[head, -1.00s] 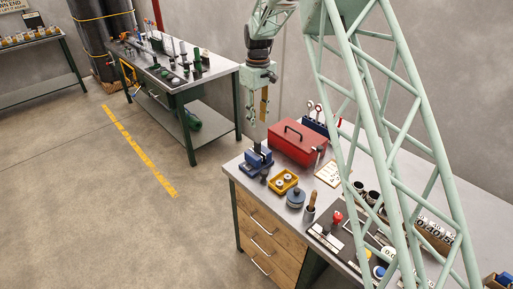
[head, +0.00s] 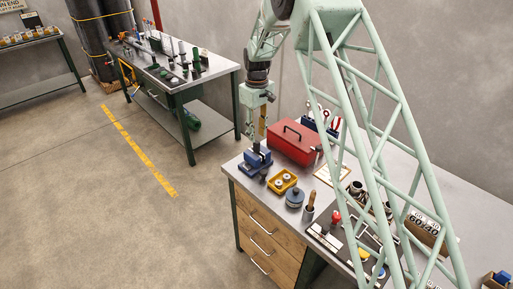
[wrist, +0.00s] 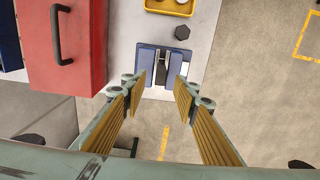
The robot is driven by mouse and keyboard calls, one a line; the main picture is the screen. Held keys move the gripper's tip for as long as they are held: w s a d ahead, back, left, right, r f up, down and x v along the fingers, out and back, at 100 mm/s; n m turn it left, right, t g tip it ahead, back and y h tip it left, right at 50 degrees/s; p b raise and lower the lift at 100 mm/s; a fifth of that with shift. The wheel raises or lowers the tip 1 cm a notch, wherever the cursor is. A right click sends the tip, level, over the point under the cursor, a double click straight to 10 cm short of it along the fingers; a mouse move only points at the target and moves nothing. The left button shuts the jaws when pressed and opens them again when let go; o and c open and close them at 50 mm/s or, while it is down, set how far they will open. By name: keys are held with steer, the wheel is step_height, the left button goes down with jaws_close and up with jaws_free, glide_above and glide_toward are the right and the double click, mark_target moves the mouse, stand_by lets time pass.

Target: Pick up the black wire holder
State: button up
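A small black upright piece, which looks like the black wire holder (wrist: 162,68), stands between the two sides of a blue vise-like block (head: 261,165). This block (wrist: 146,54) also shows in the wrist view. My gripper (wrist: 161,82) points down over the block. Its two ribbed fingers are apart, one on each side of the black piece in the wrist view, with nothing held between them. In the head view, my gripper (head: 256,137) hangs just above the block. I cannot tell whether the fingertips are level with the black piece.
A red toolbox (head: 295,143) stands close beside the block. A yellow tray (head: 282,182) and a dark hexagonal piece (wrist: 182,32) are also near. The block sits near the edge of the grey bench (head: 232,168), with open floor beyond.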

mark_target(257, 141)
steer(key=shift+f, duration=0.45)
steer(key=shift+f+p, duration=0.5)
steer(key=shift+f, duration=2.1)
jaws_close()
